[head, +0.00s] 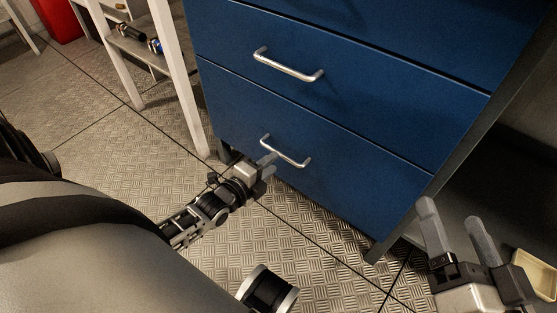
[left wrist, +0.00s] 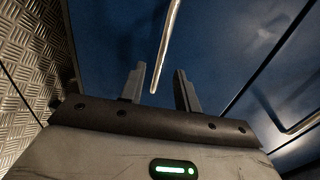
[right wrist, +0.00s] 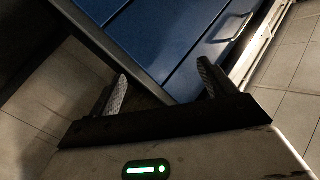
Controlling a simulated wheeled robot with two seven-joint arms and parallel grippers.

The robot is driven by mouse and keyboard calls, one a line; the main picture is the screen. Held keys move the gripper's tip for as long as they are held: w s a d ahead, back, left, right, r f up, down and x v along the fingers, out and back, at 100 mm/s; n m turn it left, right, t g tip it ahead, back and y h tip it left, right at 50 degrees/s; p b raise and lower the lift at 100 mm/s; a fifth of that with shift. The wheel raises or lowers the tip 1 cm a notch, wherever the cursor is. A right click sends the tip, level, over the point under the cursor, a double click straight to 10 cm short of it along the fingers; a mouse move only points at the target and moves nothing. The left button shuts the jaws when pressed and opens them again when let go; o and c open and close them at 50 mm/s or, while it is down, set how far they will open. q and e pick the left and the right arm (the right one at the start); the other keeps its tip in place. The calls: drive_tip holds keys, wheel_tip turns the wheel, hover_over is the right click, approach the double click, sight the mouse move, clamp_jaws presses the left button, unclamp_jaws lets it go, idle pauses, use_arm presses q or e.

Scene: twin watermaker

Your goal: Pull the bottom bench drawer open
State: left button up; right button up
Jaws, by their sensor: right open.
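The bottom bench drawer (head: 340,160) is blue and looks flush with the cabinet front. Its silver bar handle (head: 290,156) is low on the cabinet in the head view. My left gripper (head: 267,166) is at the left end of this handle. In the left wrist view, the left fingers (left wrist: 160,88) are open, with the handle bar (left wrist: 167,45) lying between them in the picture; I cannot tell whether they touch it. My right gripper (head: 453,218) is open and empty, right of the cabinet. Its fingers also show in the right wrist view (right wrist: 162,82).
Another blue drawer with a silver handle (head: 288,66) is directly above. A white-legged shelf (head: 175,75) stands left of the cabinet. A yellowish tray (head: 538,272) is at the far right. The metal floor (head: 310,220) before the drawer is mostly clear.

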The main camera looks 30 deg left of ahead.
sight(281, 156)
use_arm(q)
drive_tip(key=b+x, duration=0.1)
drive_tip(key=x, duration=0.3)
drive_tip(key=shift+w, duration=0.1)
clamp_jaws()
use_arm(e)
drive_tip(key=r, duration=0.1)
drive_tip(key=w+r+n+t, duration=0.1)
drive_tip(key=r+t, duration=0.1)
drive_tip(key=shift+w+d+n+y, duration=0.25)
drive_tip(key=shift+w+n+y, duration=0.05)
drive_tip(key=shift+n, duration=0.1)
